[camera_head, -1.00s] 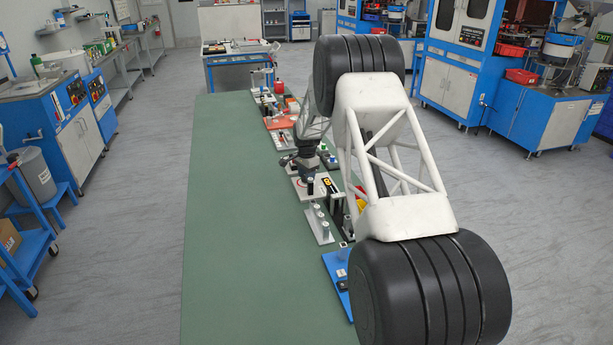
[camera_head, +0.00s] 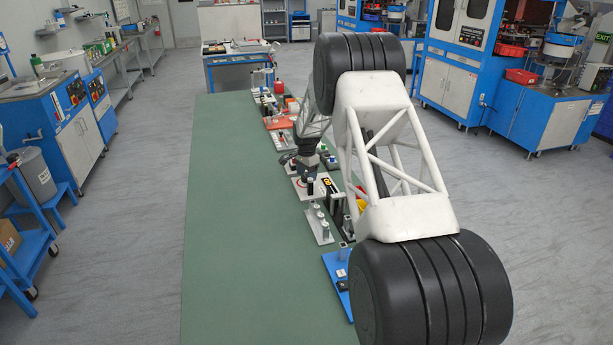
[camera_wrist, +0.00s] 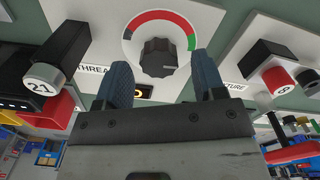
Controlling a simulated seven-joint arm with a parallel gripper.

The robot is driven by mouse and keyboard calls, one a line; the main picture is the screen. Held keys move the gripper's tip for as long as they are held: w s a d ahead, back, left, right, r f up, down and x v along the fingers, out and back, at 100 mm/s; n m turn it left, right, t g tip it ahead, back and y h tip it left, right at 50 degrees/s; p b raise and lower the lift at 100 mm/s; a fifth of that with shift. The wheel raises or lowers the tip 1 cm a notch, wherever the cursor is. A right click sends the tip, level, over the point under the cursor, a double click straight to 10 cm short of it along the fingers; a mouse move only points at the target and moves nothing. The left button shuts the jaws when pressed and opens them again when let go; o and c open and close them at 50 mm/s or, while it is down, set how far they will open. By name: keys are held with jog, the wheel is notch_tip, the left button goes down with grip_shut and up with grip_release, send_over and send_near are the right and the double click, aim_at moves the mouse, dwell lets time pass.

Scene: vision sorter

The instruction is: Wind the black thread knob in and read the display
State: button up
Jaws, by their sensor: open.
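The black thread knob (camera_wrist: 158,58) sits on a white panel (camera_wrist: 100,50) inside a round scale of dark grey, red and green in the wrist view. My gripper (camera_wrist: 160,80) is open, with a blue finger at each side just short of the knob, and nothing is between them. The display (camera_wrist: 146,92) shows as a black strip with a yellow digit below the knob, partly hidden by my gripper, so I cannot read it. In the head view my gripper (camera_head: 305,165) is over the panel, and my arm hides part of the fixtures.
A red-collared cylinder with a white face (camera_wrist: 280,88) stands on another panel to the right. In the head view, the green table (camera_head: 235,210) is clear on its left side.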

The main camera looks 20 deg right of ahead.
aim_at(306, 176)
jog(key=shift+r, duration=3.5)
jog(key=shift+r, duration=0.1)
jog(key=shift+s+a+r, duration=0.15)
jog(key=shift+s+r, duration=0.25)
jog(key=shift+r, duration=0.05)
jog(key=s+a+r+n+t, duration=0.1)
jog(key=s+a+r+n, duration=0.25)
jog(key=s+r, duration=0.95)
jog(key=s+a+r+n, duration=0.35)
jog(key=s+r, duration=0.55)
jog(key=s, duration=0.9)
jog(key=s+a+f+n, duration=0.1)
jog(key=s+a+n, duration=0.1)
jog(key=s, duration=1.6)
jog(key=s+a+f+n+t, duration=0.1)
jog(key=s+n, duration=0.3)
jog(key=s, duration=1.4)
jog(key=shift+s+a+t, duration=0.2)
jog(key=shift+a+t, duration=0.1)
jog(key=shift+a, duration=0.55)
